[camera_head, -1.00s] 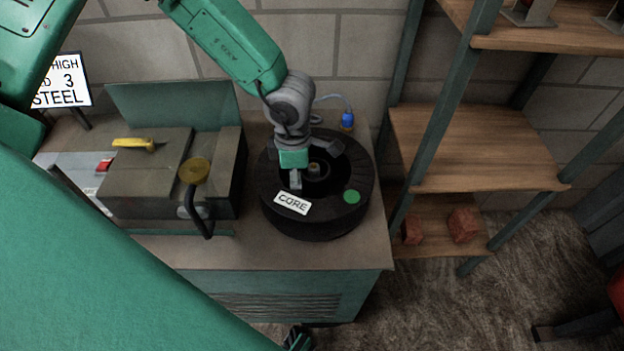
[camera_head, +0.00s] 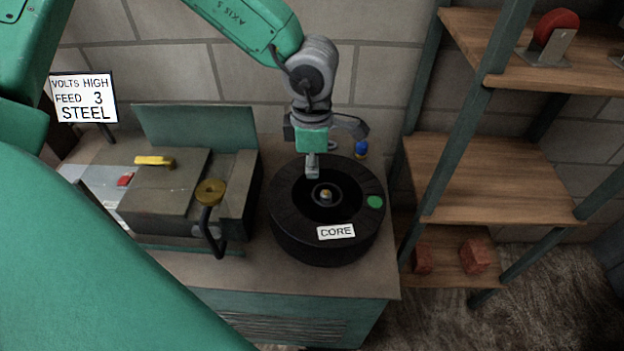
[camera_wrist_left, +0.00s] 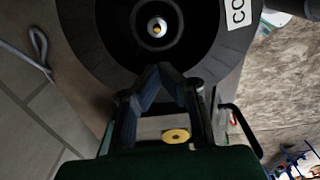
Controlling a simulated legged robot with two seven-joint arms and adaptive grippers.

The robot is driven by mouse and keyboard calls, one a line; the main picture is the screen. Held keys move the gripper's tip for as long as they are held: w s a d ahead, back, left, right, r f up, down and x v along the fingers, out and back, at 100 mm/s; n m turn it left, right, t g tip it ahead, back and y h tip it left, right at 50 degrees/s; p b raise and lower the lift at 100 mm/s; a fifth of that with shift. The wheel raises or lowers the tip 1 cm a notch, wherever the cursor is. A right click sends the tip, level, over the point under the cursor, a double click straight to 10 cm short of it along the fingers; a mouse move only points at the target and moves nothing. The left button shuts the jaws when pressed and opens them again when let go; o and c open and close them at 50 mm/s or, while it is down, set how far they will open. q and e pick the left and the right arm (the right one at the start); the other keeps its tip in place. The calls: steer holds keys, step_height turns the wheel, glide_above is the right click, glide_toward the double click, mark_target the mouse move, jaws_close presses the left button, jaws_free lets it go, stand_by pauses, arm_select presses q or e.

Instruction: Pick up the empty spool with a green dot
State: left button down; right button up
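The black spool (camera_head: 300,240) lies flat on the cabinet top, with a white CORE label (camera_head: 336,232) at its front and a green dot (camera_head: 375,202) on its right rim. Its recessed centre holds a small hub (camera_head: 326,196). My left gripper (camera_head: 312,172) hangs above the spool's back inner edge, behind the hub. In the left wrist view the gripper fingers (camera_wrist_left: 162,70) converge with their tips together and hold nothing; the hub (camera_wrist_left: 157,27) lies beyond them. Contact with the spool cannot be told. My right gripper is not in view.
A grey machine (camera_head: 170,190) with a yellow-knobbed handle (camera_head: 211,192) stands left of the spool. A blue-topped item (camera_head: 361,149) and cable lie behind it. Wooden shelves (camera_head: 490,180) with green posts stand to the right. A VOLTS HIGH sign (camera_head: 84,98) stands at the left.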

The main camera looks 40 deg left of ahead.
arm_select(q)
step_height(320, 180, up, 7)
steer(key=shift+s+a+f+p, duration=0.2)
steer(key=shift+a+p, duration=0.1)
steer(key=shift+p, duration=0.1)
steer(key=shift+d, duration=0.1)
steer(key=shift+c, duration=2.3)
jaws_free()
steer(key=shift+w, duration=0.1)
